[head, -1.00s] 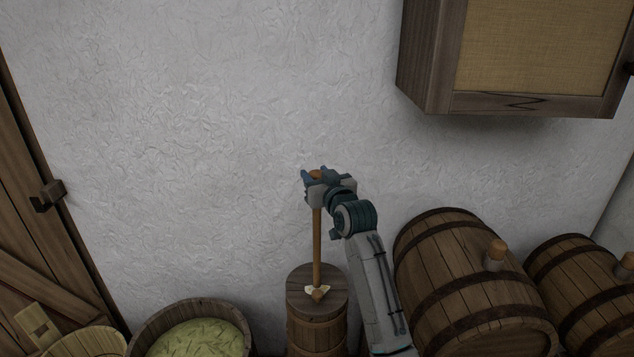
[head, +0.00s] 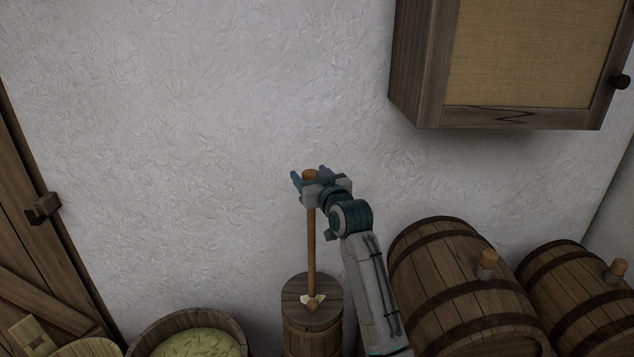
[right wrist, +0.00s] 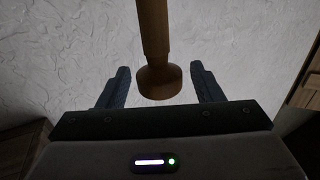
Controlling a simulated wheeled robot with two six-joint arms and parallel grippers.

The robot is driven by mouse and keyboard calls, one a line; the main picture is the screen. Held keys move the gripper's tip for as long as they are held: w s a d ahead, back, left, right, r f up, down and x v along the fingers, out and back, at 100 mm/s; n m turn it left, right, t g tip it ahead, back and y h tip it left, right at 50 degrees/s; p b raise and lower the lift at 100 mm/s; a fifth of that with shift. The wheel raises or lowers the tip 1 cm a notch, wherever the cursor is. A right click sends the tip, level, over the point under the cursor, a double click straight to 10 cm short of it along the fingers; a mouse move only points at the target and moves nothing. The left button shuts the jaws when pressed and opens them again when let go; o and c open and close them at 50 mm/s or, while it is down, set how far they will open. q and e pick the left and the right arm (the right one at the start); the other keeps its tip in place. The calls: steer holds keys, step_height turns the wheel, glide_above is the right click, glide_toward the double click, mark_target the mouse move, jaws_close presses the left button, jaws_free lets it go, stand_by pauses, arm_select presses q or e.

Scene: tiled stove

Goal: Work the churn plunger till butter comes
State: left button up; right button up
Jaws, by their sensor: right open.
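The butter churn (head: 312,325) is a narrow wooden tub with a lid (head: 296,290), standing against the wall at bottom centre of the head view. Its plunger rod (head: 311,240) rises upright from the lid, with a round knob (head: 310,174) on top. Pale cream-coloured bits (head: 306,298) lie on the lid around the rod's foot. My right gripper (head: 309,173) is at the knob with its fingers apart. In the right wrist view the knob (right wrist: 159,82) sits between the two open fingers, with a gap on each side. My left gripper is not in view.
Two barrels (head: 450,290) (head: 570,295) lie right of the churn. A wall cabinet (head: 520,115) hangs above them. A tub of greenish contents (head: 170,325) stands left of the churn, and a wooden door (head: 35,240) is at far left.

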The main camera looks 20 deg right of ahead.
arm_select(q)
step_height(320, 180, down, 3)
steer(key=b, duration=0.3)
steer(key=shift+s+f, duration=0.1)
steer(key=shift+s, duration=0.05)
arm_select(e)
steer(key=s+d, duration=0.1)
steer(key=s, duration=0.9)
steer(key=shift+s, duration=0.15)
steer(key=shift+d, duration=0.15)
